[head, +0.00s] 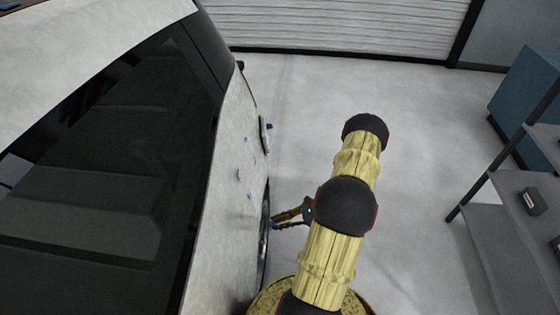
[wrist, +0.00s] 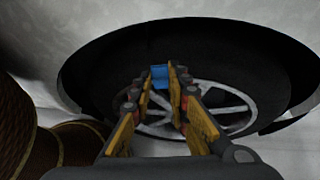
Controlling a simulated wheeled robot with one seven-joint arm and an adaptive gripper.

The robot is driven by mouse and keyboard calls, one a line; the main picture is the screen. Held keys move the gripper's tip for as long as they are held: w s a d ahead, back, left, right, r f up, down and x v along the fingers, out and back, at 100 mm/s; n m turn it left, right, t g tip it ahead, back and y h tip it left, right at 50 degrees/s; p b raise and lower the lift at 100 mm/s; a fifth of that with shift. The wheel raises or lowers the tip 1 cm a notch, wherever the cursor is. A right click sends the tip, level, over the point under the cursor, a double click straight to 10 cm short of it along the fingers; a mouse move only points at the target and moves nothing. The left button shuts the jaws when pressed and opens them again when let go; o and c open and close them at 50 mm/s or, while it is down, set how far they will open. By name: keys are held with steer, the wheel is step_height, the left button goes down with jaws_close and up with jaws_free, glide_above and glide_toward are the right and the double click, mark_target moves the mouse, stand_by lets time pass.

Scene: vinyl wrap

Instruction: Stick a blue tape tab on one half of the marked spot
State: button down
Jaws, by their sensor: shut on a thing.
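My gripper (wrist: 160,80) is shut on a blue tape tab (wrist: 159,72) in the wrist view, with the tab between its fingertips. Behind it are the black tyre (wrist: 215,52) and the spoked wheel (wrist: 235,97) of a car. In the head view my gripper (head: 274,222) is beside the car's side, close to the wheel (head: 265,235). Several small blue tabs (head: 238,175) are on the pale car body (head: 225,215) above it. I cannot make out which of these is the marked spot.
The car's dark window (head: 110,170) fills the left. A shelf rack (head: 505,210) with a small dark object (head: 533,201) stands at the right, by a blue cabinet (head: 525,95). The grey floor (head: 420,130) between is clear, up to a shutter door (head: 350,25).

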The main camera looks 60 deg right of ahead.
step_height(320, 180, up, 31)
steer(key=d+m+h+p, duration=0.1)
steer(key=d+h+p, duration=0.1)
steer(key=p, duration=0.8)
steer(key=w+a+f+b, duration=0.2)
steer(key=w+a, duration=0.1)
steer(key=w, duration=0.3)
steer(key=shift+w+a+g, duration=0.3)
steer(key=shift+w, duration=0.05)
steer(key=shift+w+a+f, duration=0.1)
steer(key=shift+w+a, duration=0.3)
steer(key=shift+w, duration=0.35)
stand_by(0.9)
steer(key=c, duration=2)
jaws_free()
steer(key=o, duration=0.4)
steer(key=shift+c, duration=0.2)
steer(key=v, duration=1.2)
